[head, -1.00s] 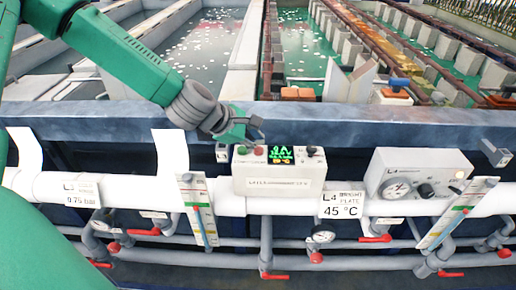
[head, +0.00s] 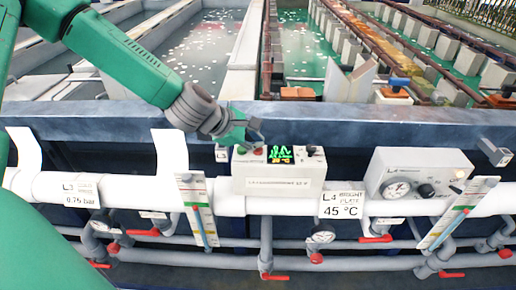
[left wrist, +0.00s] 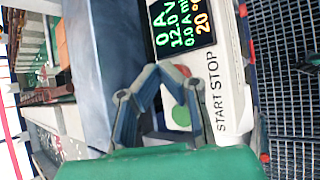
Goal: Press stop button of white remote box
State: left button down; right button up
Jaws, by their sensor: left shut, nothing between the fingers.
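The white remote box (head: 279,183) sits on the white pipe in front of the tank wall. It has a lit display (head: 280,154), a green start button (head: 241,150) and a red stop button (head: 259,150). My left gripper (head: 256,131) is shut and empty, just above and behind the stop button. In the left wrist view the START and STOP labels run sideways, and the green button (left wrist: 182,116) shows between finger parts. There my fingertips (left wrist: 166,73) are beside the STOP label and partly cover the red button. I cannot tell whether they touch it.
A second white box (head: 418,174) with a gauge and knobs stands to the right on the pipe. The blue-grey tank edge (head: 340,118) runs behind. Pipes with red valve handles (head: 376,239) lie below. Tanks with green liquid are farther back.

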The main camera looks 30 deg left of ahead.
pick_arm(q)
jog(key=shift+f+b, duration=0.4)
jog(key=shift+f, duration=0.1)
dwell(0.4)
jog(key=shift+r, duration=0.1)
jog(key=shift+d+r+p, duration=0.15)
jog(key=shift+r+p, duration=0.75)
notch_tip(320, 180, up, 5)
jog(key=p, duration=0.4)
jog(key=shift+p, duration=0.4)
jog(key=shift+s+f, duration=0.1)
dwell(0.5)
